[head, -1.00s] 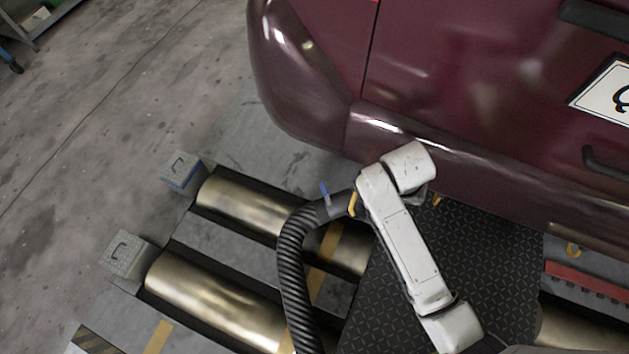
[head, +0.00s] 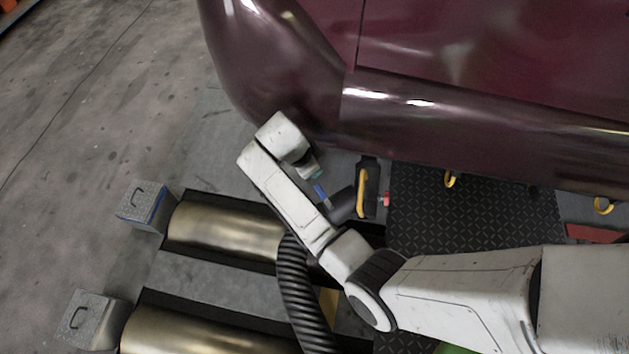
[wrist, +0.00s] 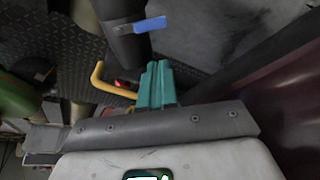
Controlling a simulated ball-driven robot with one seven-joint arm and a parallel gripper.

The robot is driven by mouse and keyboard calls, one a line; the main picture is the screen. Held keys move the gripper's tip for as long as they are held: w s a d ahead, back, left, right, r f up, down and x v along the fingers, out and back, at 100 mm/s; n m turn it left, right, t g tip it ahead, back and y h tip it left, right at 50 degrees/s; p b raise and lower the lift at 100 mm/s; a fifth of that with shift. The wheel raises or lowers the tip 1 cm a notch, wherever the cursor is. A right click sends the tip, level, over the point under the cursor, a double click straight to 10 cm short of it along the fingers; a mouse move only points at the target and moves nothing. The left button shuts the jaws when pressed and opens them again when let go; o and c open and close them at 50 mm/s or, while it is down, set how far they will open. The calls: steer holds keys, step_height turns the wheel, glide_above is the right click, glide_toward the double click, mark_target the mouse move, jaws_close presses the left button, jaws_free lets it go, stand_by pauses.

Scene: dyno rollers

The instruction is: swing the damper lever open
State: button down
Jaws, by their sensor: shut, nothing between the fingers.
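The damper lever (head: 320,195) is a small blue bar on the dark nozzle (head: 343,206) at the end of a ribbed black hose (head: 300,290). In the wrist view the blue lever (wrist: 150,25) lies crosswise on the dark pipe (wrist: 124,40), beyond the fingertips. My gripper (wrist: 157,80) has teal fingers, shut together with nothing between them. In the head view, a bit of teal at my gripper (head: 316,173) shows just above the lever, mostly hidden by my wrist. The fingers look apart from the lever.
A yellow handle (head: 361,190) stands right of the nozzle, with a red part (head: 386,199) beside it. A maroon car (head: 460,100) overhangs closely behind. Metal rollers (head: 225,233), grey blocks with handles (head: 146,203) and a black tread plate (head: 470,215) surround the spot. Open floor lies left.

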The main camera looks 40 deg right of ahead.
mark_target(323, 196)
steer(key=shift+w+a, duration=0.1)
steer(key=shift+w, duration=0.05)
steer(key=shift+f, duration=0.1)
steer(key=b+x, duration=0.5)
steer(key=x, duration=0.5)
steer(key=shift+p, duration=0.3)
